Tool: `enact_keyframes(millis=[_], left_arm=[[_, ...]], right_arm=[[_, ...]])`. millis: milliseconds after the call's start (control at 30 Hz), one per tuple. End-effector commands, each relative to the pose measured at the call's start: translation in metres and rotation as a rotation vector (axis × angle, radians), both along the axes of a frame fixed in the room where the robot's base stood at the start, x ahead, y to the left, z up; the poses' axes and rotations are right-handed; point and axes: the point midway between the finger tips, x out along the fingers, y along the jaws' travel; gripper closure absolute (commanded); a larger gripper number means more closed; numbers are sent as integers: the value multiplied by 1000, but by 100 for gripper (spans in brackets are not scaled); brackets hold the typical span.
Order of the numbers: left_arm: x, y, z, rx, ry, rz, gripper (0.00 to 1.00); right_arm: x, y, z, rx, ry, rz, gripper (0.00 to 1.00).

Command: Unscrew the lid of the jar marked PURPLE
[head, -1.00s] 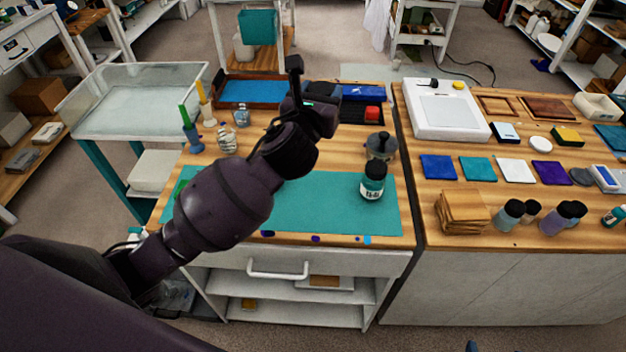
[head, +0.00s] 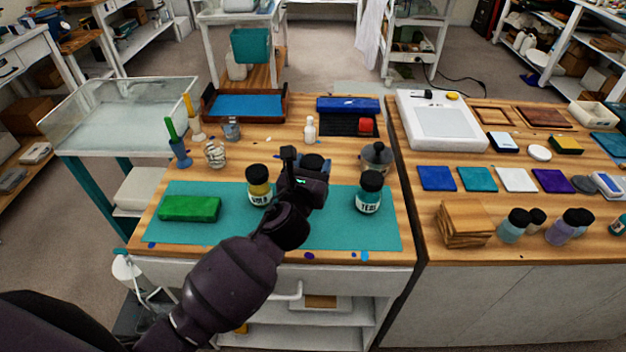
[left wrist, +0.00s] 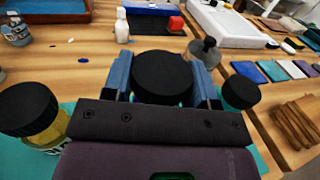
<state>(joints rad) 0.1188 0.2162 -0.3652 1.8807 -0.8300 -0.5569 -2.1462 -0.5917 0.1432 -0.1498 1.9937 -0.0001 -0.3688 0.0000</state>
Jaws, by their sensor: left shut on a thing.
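My left gripper (head: 303,182) is over the teal mat (head: 230,230), between the jar marked GOLD (head: 259,185) and the jar marked TEAL (head: 369,193). In the left wrist view its two blue-grey fingers (left wrist: 162,76) are shut on the sides of a round black lid (left wrist: 163,86). This lid shows behind the gripper in the head view (head: 314,161). The gripper hides whatever is under the lid, so no PURPLE label can be read. Black lids of the neighbouring jars show left (left wrist: 28,108) and right (left wrist: 241,92) in the wrist view. My right gripper is not in view.
A green block (head: 190,208) lies on the mat's left. A grey dark-topped container (head: 376,158) stands behind the TEAL jar. A small white bottle (head: 310,129) stands further back. More jars, including a lavender one (head: 558,225), stand on the right bench.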

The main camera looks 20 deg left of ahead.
Motion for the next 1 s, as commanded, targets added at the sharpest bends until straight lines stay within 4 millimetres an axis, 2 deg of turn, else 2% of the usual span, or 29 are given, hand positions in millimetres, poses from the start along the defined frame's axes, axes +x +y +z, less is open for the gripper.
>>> enact_keyframes(millis=[233,700,733,867,1000], left_arm=[[0,0,-37,-3,6,1,100],[0,0,-42,1,2,0,100],[0,0,-42,1,2,0,43],[0,0,-41,1,2,0,23],[0,0,-41,0,2,0,22]], right_arm=[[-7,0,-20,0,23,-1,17],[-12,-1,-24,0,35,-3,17],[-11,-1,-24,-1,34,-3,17],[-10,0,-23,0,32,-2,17],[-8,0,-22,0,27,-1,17]])
